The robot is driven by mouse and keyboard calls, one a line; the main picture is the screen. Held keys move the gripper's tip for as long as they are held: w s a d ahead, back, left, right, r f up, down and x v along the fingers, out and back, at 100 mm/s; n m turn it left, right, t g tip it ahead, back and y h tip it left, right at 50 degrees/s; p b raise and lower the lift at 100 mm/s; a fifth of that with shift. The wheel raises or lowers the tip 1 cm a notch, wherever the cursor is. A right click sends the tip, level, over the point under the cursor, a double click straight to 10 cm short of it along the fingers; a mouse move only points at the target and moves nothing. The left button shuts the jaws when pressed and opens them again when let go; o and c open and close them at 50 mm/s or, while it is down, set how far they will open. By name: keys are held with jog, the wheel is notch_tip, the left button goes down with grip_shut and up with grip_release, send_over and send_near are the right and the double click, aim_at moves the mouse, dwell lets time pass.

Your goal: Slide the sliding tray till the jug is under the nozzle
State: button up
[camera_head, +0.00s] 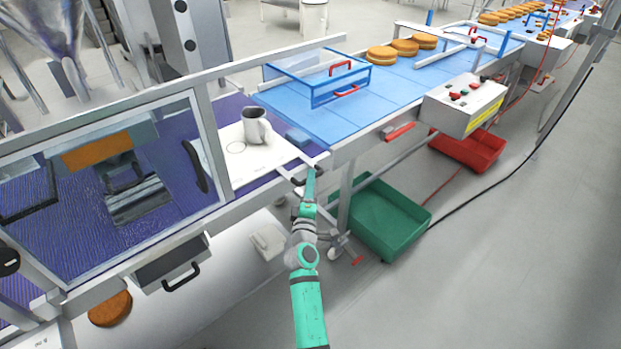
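A grey jug (256,127) with a handle stands upright on the white sliding tray (268,158), behind a drawn ring on the tray's surface. The tray lies at the right end of the purple deck, just right of the clear guard panel. My gripper (307,174) is at the tray's front right corner, by small dark parts there. It is too small to tell whether its fingers are open or shut, or whether they touch the tray. A steel hopper (45,25) narrows downward at the upper left. I cannot make out a nozzle tip over the jug.
A framed clear guard (100,170) stands left of the tray. A blue conveyor (375,95) with round cakes (404,47) runs to the upper right. A green crate (385,215) and a red crate (468,150) sit on the floor. Floor at lower right is clear.

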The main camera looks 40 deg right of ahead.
jog(key=shift+x, duration=1.3)
grip_shut()
jog(key=shift+s, duration=0.1)
